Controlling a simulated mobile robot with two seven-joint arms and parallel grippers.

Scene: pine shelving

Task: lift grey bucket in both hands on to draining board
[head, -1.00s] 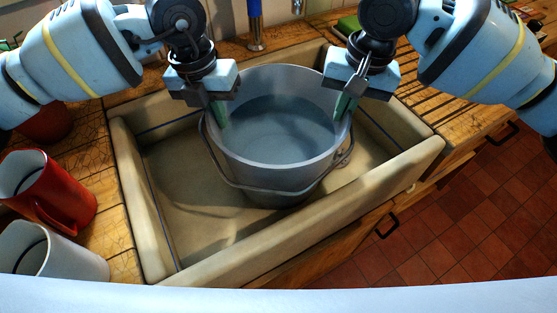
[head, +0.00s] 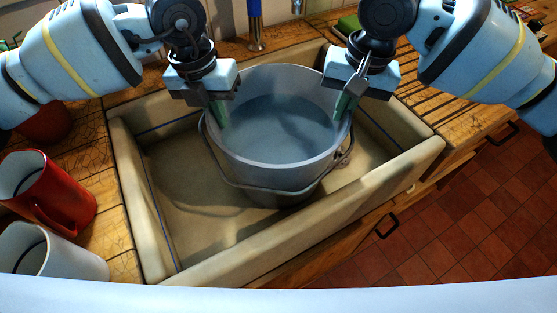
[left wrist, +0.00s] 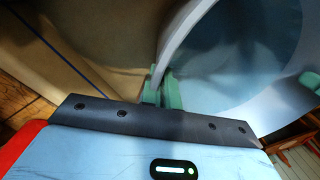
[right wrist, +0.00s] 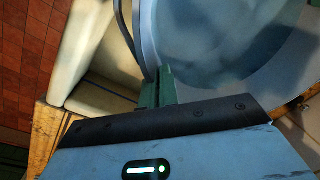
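The grey bucket (head: 285,172) stands upright in the pale sink (head: 165,235), with its wire handle hanging down at the front. It looks to have water in it. My left gripper (head: 219,110) is at the bucket's left rim; in the left wrist view its green fingers (left wrist: 161,90) are closed with the rim between them. My right gripper (head: 345,104) is at the right rim; in the right wrist view its green fingers (right wrist: 158,88) are together at the rim, which runs between them. The draining board (head: 465,118) is the grooved wood to the right of the sink.
A red mug (head: 68,190) and a white mug (head: 75,262) stand on the wooden counter left of the sink. A blue tap (head: 255,25) rises behind the sink. A green item (head: 348,24) lies at the back. The visible grooved board near the sink is clear.

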